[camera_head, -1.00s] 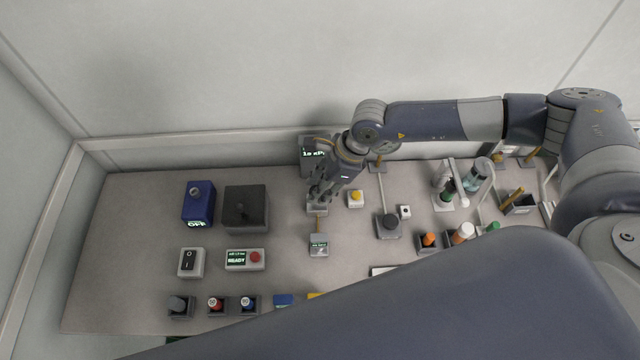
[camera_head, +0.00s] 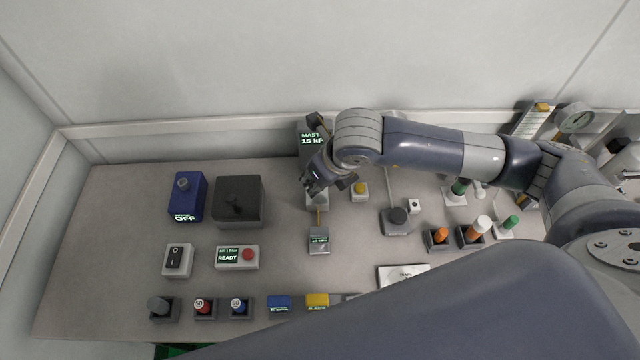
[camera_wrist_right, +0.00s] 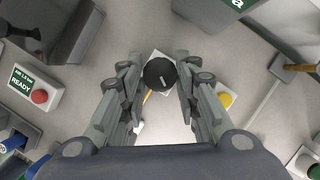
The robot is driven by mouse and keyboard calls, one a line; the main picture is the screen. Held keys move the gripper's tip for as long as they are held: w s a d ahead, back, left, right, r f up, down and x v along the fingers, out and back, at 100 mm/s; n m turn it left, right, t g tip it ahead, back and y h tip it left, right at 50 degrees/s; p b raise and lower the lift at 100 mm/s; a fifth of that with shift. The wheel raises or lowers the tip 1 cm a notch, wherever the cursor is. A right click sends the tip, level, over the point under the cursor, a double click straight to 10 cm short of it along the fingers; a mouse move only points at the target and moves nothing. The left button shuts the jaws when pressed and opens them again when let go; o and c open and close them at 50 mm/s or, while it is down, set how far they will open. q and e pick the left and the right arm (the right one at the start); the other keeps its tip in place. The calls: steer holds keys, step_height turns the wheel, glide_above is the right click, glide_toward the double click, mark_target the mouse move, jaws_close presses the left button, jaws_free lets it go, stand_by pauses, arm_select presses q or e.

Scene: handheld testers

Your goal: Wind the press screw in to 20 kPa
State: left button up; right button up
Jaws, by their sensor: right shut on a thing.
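The press screw's round black knob with a white mark (camera_wrist_right: 159,74) is between the fingers of my right gripper (camera_wrist_right: 158,68) in the right wrist view. My right gripper (camera_head: 314,188) is shut on it from above, and its fingers largely hide the knob in the head view. The gauge display (camera_head: 311,139) behind the gripper reads "MAST…" and "15 kP", with its right side cut off by my arm. My left gripper is not in view.
A small grey box with a display (camera_head: 319,240) stands in front of the press. A yellow button (camera_head: 360,189) is close on the right. A dark grey box (camera_head: 239,201) and a blue unit reading OFF (camera_head: 187,196) stand left. The bench's left end is clear.

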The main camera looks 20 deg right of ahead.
steer(key=m+b, duration=0.1)
steer(key=m, duration=0.1)
steer(key=m+h+b, duration=0.1)
steer(key=shift+w+a+f+m+b, duration=0.1)
steer(key=shift+a+m+b, duration=0.1)
steer(key=shift+m+b, duration=0.2)
steer(key=m, duration=0.1)
steer(key=m+h, duration=0.1)
steer(key=shift+r+m+b, duration=0.2)
steer(key=shift+m+b, duration=0.1)
steer(key=shift+b, duration=0.1)
steer(key=shift+a+r+m+h+p, duration=0.15)
steer(key=shift+m+h+p, duration=0.45)
steer(key=shift+m, duration=0.6)
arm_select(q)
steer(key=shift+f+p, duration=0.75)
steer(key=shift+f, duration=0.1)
arm_select(e)
steer(key=shift+w+m+h, duration=0.1)
steer(key=shift+m+h, duration=0.4)
steer(key=shift+m, duration=0.7)
steer(key=o, duration=1.1)
steer(key=shift+c, duration=0.2)
steer(key=shift+f, duration=0.2)
steer(key=shift+g, duration=0.3)
